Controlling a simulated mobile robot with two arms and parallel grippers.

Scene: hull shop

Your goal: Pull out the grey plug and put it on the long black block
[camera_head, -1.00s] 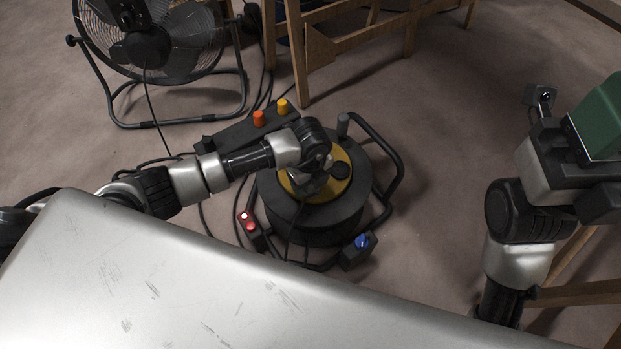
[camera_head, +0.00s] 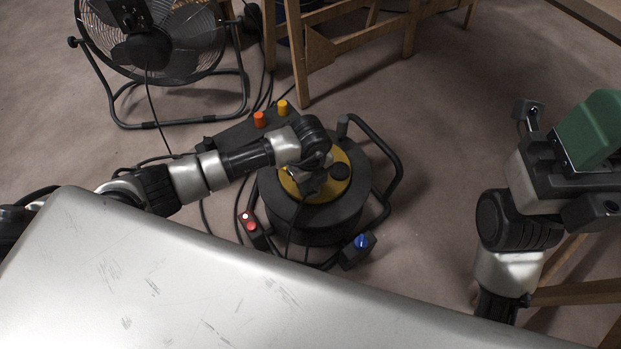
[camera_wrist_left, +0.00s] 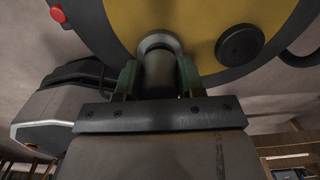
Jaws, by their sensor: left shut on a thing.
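The grey plug (camera_wrist_left: 160,70) shows in the left wrist view, between the green fingers of my left gripper (camera_wrist_left: 158,80), which are shut on it. Its far end meets a round socket on the yellow face (camera_wrist_left: 195,25) of the cable reel; I cannot tell how deep it sits. In the head view my left gripper (camera_head: 308,186) is over the reel's yellow top and largely hides the plug. The long black block (camera_head: 230,140) lies on the floor behind and left of the reel. My right gripper (camera_head: 590,140) is at the right edge, its fingertips not clear.
An orange plug (camera_head: 259,119) and a yellow plug (camera_head: 282,107) stand on the black block. A fan (camera_head: 150,45) and wooden trestle (camera_head: 345,45) stand behind. Cables cross the floor.

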